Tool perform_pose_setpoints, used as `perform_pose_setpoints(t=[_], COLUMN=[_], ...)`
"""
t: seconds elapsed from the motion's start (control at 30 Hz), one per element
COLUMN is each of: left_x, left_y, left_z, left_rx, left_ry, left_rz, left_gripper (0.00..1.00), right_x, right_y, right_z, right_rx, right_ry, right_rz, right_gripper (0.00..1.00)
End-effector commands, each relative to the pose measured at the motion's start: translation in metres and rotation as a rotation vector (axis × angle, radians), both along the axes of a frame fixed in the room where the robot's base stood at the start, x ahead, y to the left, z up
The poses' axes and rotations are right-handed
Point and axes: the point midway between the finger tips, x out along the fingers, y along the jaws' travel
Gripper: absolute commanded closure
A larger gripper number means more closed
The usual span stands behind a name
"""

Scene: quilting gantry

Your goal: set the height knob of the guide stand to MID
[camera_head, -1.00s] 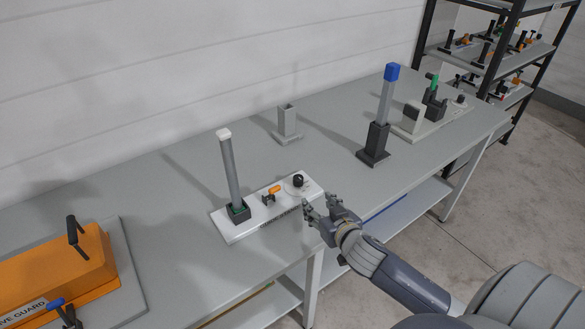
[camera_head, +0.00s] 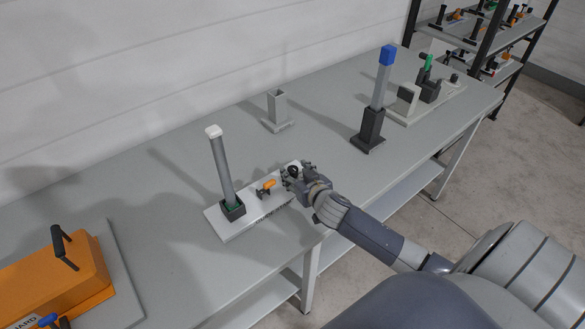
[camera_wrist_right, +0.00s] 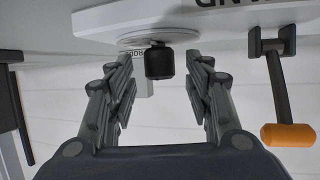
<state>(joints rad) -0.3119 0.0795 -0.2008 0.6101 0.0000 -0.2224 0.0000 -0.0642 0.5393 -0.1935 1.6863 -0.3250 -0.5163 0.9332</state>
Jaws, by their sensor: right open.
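The guide stand is a white base plate (camera_head: 232,233) on the table with a grey post (camera_head: 221,165) standing upright in a dark socket. Its black height knob (camera_head: 294,170) is at the right end of the plate, partly hidden by my right gripper (camera_head: 288,177). In the right wrist view the black knob (camera_wrist_right: 159,62) sits on a pale round dial, between and just beyond the tips of my open right gripper (camera_wrist_right: 160,85). The fingers show a gap on both sides of the knob. The knob's setting cannot be read. My left gripper is not in view.
An orange-handled lever (camera_head: 266,187) stands on the plate beside the knob; it also shows in the right wrist view (camera_wrist_right: 290,135). A grey empty holder (camera_head: 277,112), a blue-topped post (camera_head: 378,100) and an orange guard (camera_head: 55,285) stand on the table (camera_head: 150,195).

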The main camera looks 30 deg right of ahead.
Motion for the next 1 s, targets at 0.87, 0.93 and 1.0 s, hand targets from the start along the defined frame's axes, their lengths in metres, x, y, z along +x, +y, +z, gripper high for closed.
perform_pose_setpoints(t=[0.87, 0.93, 1.0], left_x=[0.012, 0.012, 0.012], left_y=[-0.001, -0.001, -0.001], left_z=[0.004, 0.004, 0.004], left_rx=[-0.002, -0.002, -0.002], left_ry=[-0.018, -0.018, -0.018], left_rz=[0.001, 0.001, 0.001], left_gripper=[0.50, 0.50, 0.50], right_x=[0.027, 0.027, 0.027], right_y=[-0.005, -0.005, -0.005], right_z=[-0.012, -0.012, -0.012], right_rx=[0.000, 0.000, 0.000], right_ry=[0.000, 0.000, 0.000], right_rz=[0.000, 0.000, 0.000], right_gripper=[0.96, 0.97, 0.97])
